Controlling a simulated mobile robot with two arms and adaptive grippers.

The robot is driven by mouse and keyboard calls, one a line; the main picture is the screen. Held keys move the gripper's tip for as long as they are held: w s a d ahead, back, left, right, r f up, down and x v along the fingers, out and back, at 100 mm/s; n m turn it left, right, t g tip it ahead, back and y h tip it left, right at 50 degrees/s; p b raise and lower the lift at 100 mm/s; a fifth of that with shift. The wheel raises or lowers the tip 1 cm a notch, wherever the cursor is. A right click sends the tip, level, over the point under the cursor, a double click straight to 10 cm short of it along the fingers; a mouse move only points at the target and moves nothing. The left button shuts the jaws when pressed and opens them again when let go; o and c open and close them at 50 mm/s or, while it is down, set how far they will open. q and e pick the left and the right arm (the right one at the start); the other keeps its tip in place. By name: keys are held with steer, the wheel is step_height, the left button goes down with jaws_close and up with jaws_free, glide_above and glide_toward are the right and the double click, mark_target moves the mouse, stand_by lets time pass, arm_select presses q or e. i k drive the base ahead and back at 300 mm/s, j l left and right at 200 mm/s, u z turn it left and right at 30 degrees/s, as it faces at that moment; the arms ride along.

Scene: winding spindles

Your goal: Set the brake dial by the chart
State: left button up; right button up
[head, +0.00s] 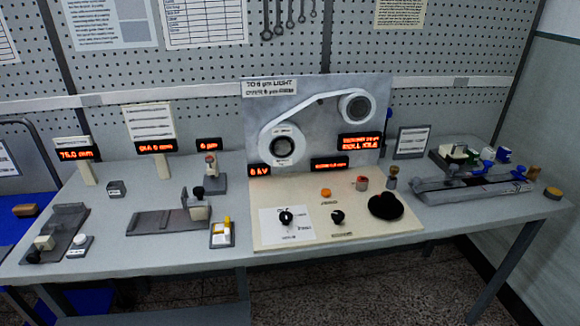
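A cream panel (345,236) lies on the bench below a grey upright board. It carries a black knob (286,217) on a white marked plate (268,228), and a second black knob (338,217) to the right. The lettering is too small to tell which is the brake dial or its setting. A white card (269,86) at the board's top left has lines that seem to mention "LIGHT" and "OVER"; it may be the chart. Neither of my grippers is in view.
Two white reels (355,105) joined by a band sit on the grey board (300,155). Slide fixtures (168,221) stand left, a long rail (470,188) right.

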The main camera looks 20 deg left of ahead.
mark_target(285, 216)
steer(key=j+u, duration=0.15)
steer(key=u, duration=0.3)
steer(key=j+u, duration=0.15)
steer(key=u, duration=0.35)
